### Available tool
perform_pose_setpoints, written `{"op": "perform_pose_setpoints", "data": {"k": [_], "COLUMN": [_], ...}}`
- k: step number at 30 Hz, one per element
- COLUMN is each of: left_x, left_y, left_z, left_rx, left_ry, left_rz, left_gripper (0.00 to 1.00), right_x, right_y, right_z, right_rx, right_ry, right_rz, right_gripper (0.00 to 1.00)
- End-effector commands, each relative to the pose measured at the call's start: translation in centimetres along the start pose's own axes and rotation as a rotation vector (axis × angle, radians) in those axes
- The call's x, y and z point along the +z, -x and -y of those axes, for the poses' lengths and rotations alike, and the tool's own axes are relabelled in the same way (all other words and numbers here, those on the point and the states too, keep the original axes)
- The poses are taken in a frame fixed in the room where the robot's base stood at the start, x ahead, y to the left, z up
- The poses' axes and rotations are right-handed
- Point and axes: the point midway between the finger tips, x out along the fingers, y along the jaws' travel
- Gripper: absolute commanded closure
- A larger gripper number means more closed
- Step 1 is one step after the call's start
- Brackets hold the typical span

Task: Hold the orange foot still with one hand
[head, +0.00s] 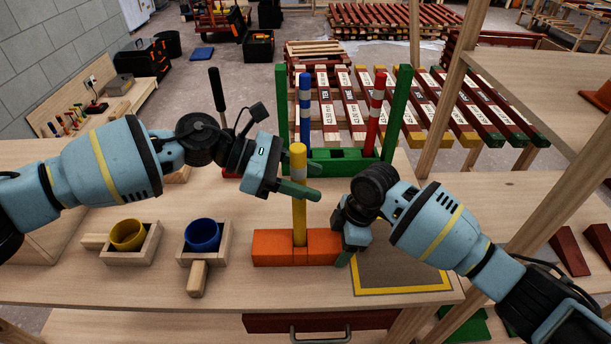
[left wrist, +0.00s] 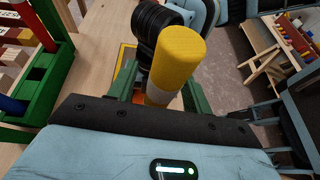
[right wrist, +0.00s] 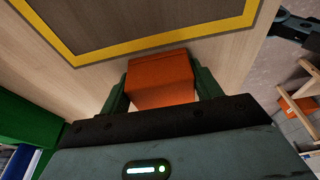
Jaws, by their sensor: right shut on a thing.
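The orange foot (head: 272,248) lies on the bench. A yellow batten (head: 299,215) with a white band stands upright in it. My right gripper (head: 345,248) is shut on the foot's right end; the right wrist view shows the orange end (right wrist: 160,82) between its fingers. My left gripper (head: 303,180) is open around the batten's upper part, one finger on each side. The left wrist view shows the batten's yellow top (left wrist: 180,62) between the fingers.
A green rack (head: 340,160) behind holds a blue batten (head: 305,95) and a red batten (head: 376,105). A yellow cup (head: 127,235) and a blue cup (head: 202,235) sit in wooden holders at left. A yellow-edged grey mat (head: 405,268) lies right of the foot.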

Motion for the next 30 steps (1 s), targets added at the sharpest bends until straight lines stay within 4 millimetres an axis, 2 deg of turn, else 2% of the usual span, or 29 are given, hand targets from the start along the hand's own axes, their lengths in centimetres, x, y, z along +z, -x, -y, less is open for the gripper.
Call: {"op": "perform_pose_setpoints", "data": {"k": [6,10,24,30], "left_x": [0.0,0.0,0.0,0.0], "left_y": [0.2,1.2,9.8,11.7], "left_z": [0.0,-0.1,-0.1,0.0], "left_rx": [0.0,0.002,0.003,0.0], "left_ry": [0.0,0.001,0.001,0.001], "left_rz": [0.0,0.0,0.0,0.0], "left_gripper": [0.5,0.5,0.5,0.5], "right_x": [0.0,0.0,0.0,0.0], "right_y": [0.1,0.1,0.1,0.1], "right_z": [0.0,0.0,0.0,0.0], "right_rx": [0.001,0.001,0.001,0.001], "right_ry": [0.0,0.0,0.0,0.0], "right_rz": [-0.001,-0.001,-0.001,-0.001], "right_gripper": [0.56,0.56,0.56,0.56]}}
